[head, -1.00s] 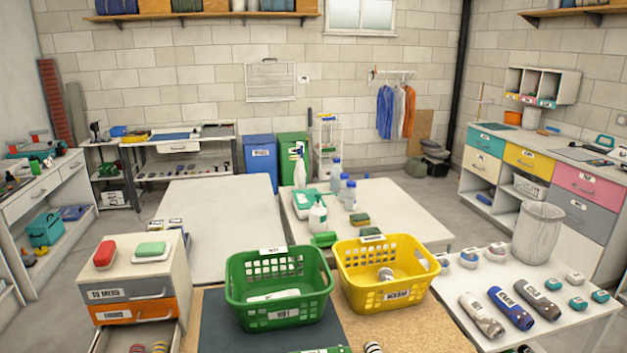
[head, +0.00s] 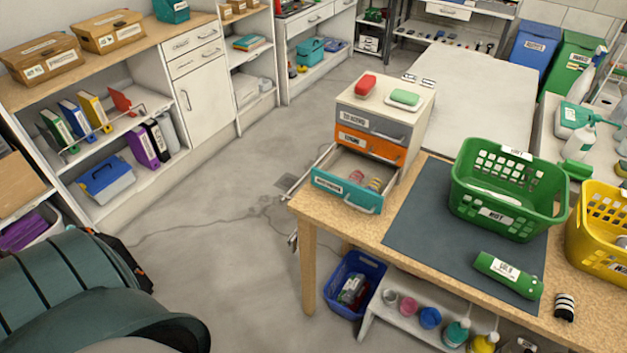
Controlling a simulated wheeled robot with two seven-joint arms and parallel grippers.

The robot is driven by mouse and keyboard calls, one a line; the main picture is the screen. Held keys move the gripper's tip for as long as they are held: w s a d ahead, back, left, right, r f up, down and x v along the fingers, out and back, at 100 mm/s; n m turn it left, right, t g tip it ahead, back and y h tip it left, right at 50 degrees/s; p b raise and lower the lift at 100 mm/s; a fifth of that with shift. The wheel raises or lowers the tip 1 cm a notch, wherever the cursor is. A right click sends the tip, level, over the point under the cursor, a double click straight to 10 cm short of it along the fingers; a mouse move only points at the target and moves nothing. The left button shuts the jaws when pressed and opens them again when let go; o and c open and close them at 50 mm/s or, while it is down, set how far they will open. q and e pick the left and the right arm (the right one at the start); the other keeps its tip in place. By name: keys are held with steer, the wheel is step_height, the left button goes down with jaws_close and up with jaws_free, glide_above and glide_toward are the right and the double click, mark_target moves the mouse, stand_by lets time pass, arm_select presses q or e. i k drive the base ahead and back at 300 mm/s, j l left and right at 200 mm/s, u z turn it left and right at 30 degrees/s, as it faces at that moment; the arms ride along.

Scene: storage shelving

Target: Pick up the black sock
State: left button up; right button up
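A small dark roll with white stripes (head: 564,307), which looks like a rolled black sock, sits on the wooden table (head: 440,235) near its front edge at the right. It is right of a green labelled cylinder (head: 507,275) and below the yellow basket (head: 600,235). An open teal-fronted drawer (head: 346,191) in the small cabinet holds a pinkish roll (head: 356,177) and a striped roll (head: 375,184). Neither of my grippers is in view.
A green basket (head: 505,190) stands on the dark mat (head: 425,230). A blue bin (head: 352,285) and a low white shelf with bottles (head: 410,325) are under the table. A large dark green ribbed object (head: 70,290) fills the lower left. The floor between is clear.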

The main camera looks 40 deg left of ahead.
mark_target(564, 308)
steer(key=u, duration=0.9)
steer(key=z, duration=1.65)
